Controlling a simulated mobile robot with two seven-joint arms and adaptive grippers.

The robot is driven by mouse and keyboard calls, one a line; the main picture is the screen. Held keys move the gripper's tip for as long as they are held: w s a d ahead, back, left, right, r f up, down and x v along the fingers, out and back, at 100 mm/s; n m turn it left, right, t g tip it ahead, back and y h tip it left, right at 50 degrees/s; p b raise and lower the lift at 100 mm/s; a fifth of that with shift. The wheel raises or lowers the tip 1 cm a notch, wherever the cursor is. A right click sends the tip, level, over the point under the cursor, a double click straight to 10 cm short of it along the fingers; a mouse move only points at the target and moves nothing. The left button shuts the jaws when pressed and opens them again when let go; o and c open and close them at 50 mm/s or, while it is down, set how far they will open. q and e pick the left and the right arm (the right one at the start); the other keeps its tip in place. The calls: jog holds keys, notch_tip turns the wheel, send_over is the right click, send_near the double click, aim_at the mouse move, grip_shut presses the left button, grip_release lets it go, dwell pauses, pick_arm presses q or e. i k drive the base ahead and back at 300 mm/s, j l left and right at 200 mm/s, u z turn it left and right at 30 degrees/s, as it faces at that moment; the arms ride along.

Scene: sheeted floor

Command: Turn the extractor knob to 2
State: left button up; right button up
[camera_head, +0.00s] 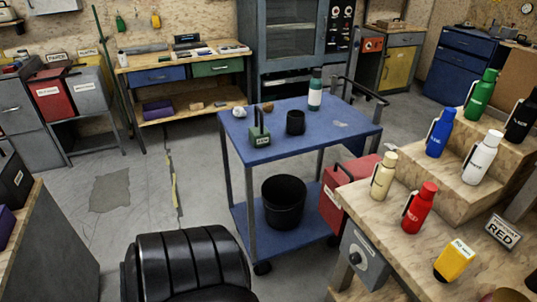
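A grey box with a round knob (356,258) is fixed at the front left side of the wooden bench, low in the right half of the head view. It looks like a control knob, but no label or numbers on it can be read, so I cannot tell its setting or whether it is the extractor knob. Neither of my grippers shows in the head view.
The wooden bench (395,225) at right carries several flasks, a yellow labelled object (454,262) and a RED sign (503,232). A blue cart (345,132) stands in the middle. A black padded seat (190,262) is at the bottom.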

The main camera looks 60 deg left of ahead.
aim_at(355, 258)
jog(key=u, duration=1.1)
